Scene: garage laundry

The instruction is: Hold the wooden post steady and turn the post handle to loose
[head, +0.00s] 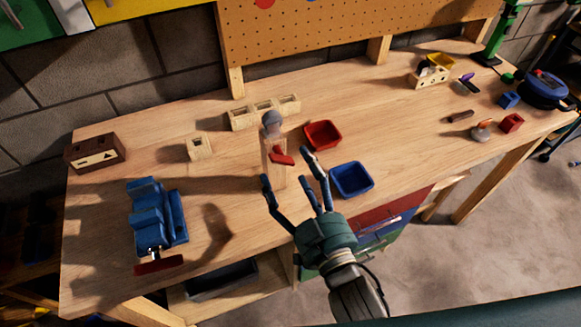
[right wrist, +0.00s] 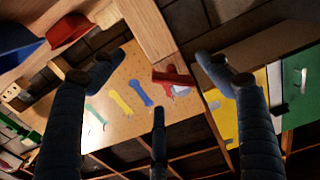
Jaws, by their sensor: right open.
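The wooden post (head: 268,153) stands upright on the workbench, with a grey round top (head: 271,119). Its red post handle (head: 284,159) sticks out to the right side, partway up. My right gripper (head: 288,173) is open and empty, its fingers spread in front of the post, pointing at it. In the right wrist view the post (right wrist: 147,28) comes down from the top, and the red handle (right wrist: 177,75) lies between the open fingers (right wrist: 160,75). I cannot tell if any finger touches the post. My left gripper is not in view.
A red bin (head: 322,134) and a blue bin (head: 351,180) stand right of the post. Pale wooden blocks (head: 264,110) lie behind it. A blue vise (head: 156,216) sits at the left front. The bench (head: 225,182) is bare between vise and post.

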